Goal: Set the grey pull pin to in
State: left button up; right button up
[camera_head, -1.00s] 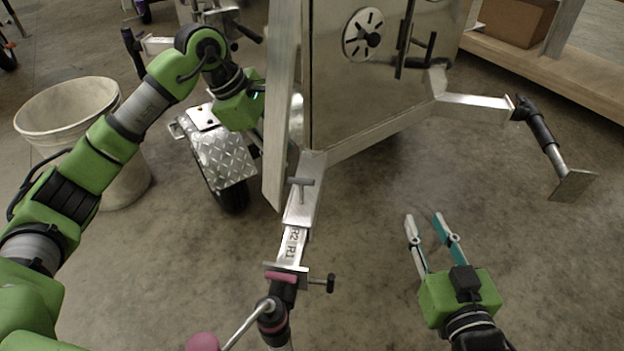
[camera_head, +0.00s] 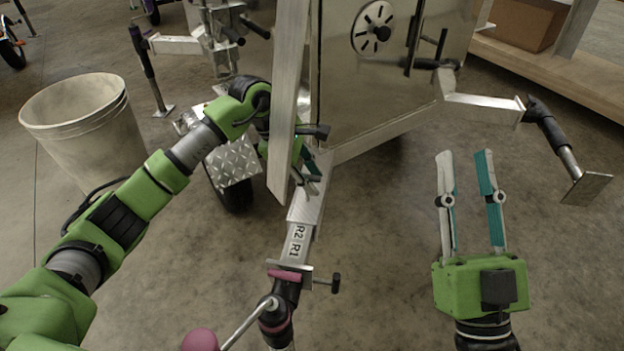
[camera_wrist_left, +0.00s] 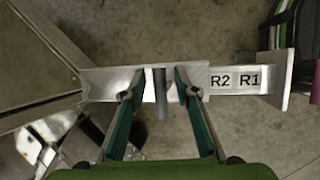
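The grey pull pin (camera_wrist_left: 160,92) shows in the left wrist view as a short grey bar across the drawbar (camera_wrist_left: 98,84), left of the R2 and R1 labels. My left gripper (camera_wrist_left: 158,82) is open, with one fingertip on each side of the pin and a visible gap on both sides. In the head view my left gripper (camera_head: 311,178) is at the drawbar (camera_head: 306,208), below the trailer's front corner, and I cannot make out the pin there. My right gripper (camera_head: 465,160) is open and empty over the floor on the right.
The trailer's metal front panel (camera_head: 375,80) and an upright metal edge (camera_head: 285,110) stand close to my left arm. A jack with a crank (camera_head: 278,310) is at the drawbar's near end. A white bucket (camera_head: 80,125) stands at left. The floor around my right gripper is clear.

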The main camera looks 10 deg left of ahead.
pick_arm(q)
jog(key=shift+f, duration=0.1)
pick_arm(e)
jog(key=shift+s+r, duration=0.1)
jog(key=shift+r, duration=0.05)
pick_arm(q)
grip_shut()
jog(key=shift+f, duration=0.1)
